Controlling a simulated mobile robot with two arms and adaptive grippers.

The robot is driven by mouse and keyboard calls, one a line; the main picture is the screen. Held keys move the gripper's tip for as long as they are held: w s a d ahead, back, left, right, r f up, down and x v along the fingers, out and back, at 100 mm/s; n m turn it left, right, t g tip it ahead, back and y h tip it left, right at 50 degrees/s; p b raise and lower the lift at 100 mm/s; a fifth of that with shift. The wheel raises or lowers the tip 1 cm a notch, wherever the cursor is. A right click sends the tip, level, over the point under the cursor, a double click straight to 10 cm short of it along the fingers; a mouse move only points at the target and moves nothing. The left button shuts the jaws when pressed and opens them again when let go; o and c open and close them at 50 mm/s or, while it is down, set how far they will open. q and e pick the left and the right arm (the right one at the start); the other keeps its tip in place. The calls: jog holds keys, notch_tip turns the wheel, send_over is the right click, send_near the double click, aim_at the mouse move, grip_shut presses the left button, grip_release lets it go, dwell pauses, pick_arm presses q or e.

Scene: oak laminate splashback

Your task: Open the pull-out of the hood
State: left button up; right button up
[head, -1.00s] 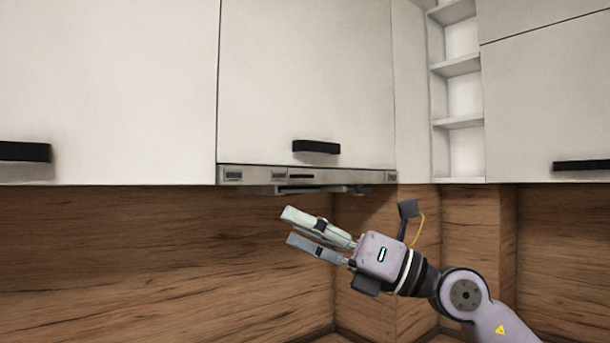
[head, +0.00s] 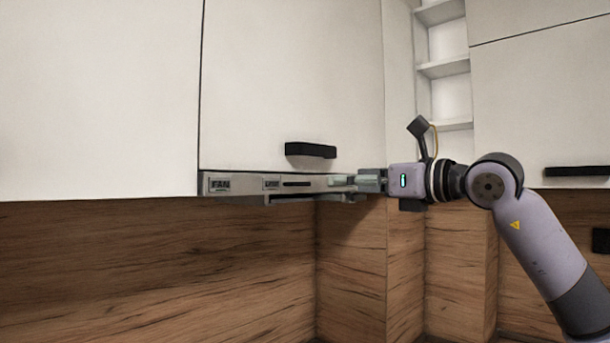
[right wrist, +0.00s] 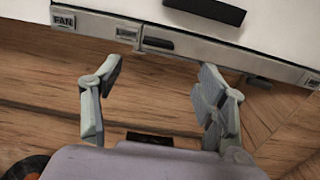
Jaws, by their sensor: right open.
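The hood's pull-out (head: 250,184) is a slim metallic strip under the white wall cabinet, with a FAN label at its left, another small label and a dark slot. It also shows in the right wrist view (right wrist: 212,53), just beyond the fingertips. My right gripper (head: 345,182) is level with the strip, and its fingers cover part of its right side in the head view. In the right wrist view the gripper (right wrist: 160,78) is open, with nothing between its fingers. I cannot tell whether a finger touches the strip. My left gripper is not in view.
The cabinet door (head: 290,80) above the hood has a black handle (head: 310,150) close over the strip. Narrow open shelves (head: 445,68) and another cabinet (head: 545,95) stand to the right. The wood splashback (head: 160,265) below is clear.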

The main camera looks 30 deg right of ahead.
jog(key=p, duration=0.1)
send_near(309, 184)
jog(key=w+a, duration=0.2)
jog(key=a, duration=0.1)
jog(key=p+x, duration=0.3)
jog(key=x, duration=0.4)
jog(key=shift+s+d+r, duration=0.15)
jog(key=shift+c, duration=0.8)
jog(key=c, duration=0.5)
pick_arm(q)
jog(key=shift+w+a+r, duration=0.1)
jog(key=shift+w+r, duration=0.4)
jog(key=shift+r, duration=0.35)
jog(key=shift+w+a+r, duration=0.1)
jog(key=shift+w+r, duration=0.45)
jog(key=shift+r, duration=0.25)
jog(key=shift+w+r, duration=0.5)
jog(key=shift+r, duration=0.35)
pick_arm(e)
grip_shut()
